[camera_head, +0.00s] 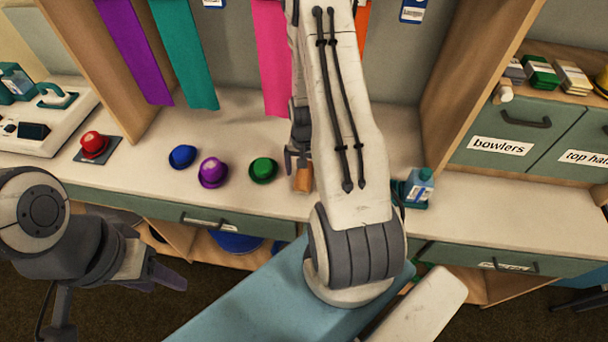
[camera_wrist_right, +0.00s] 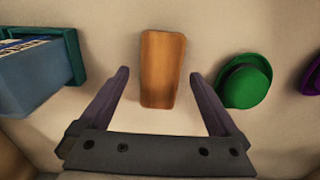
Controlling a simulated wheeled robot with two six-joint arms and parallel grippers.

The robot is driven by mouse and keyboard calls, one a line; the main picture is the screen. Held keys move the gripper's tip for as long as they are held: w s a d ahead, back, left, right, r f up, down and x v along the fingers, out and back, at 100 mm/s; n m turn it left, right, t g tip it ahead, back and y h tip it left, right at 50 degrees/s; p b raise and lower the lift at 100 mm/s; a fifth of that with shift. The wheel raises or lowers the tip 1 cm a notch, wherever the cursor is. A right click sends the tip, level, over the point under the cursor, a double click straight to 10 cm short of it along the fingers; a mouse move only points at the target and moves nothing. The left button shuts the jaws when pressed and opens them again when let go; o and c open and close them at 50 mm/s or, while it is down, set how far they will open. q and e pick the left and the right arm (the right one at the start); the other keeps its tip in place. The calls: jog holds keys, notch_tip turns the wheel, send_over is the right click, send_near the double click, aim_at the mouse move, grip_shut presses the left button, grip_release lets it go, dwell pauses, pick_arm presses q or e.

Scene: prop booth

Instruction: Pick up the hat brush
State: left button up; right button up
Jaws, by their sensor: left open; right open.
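The hat brush, a brown wooden block with rounded corners, lies on the pale counter. In the right wrist view the brush (camera_wrist_right: 162,68) is upright in the picture, between and just beyond my fingertips. In the head view only a small part of the brush (camera_head: 304,180) shows, as my right arm hides the rest. My right gripper (camera_wrist_right: 159,76) is open and empty, its fingers on either side of the brush's line without visible contact. It also shows in the head view (camera_head: 296,162). My left gripper (camera_head: 168,278) is open and empty, in front of the counter at the lower left.
A green hat (camera_head: 263,170) is close left of the brush, with purple (camera_head: 213,172) and blue (camera_head: 182,156) hats beyond. A red hat (camera_head: 94,145) sits on a dark pad. A blue carton (camera_head: 418,188) in a teal holder stands right of the brush.

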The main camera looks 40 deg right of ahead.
aim_at(304, 173)
jog(key=shift+f, duration=0.85)
jog(key=c, duration=1.5)
notch_tip(304, 173, up, 10)
jog(key=shift+r+b, duration=0.1)
jog(key=shift+b, duration=0.45)
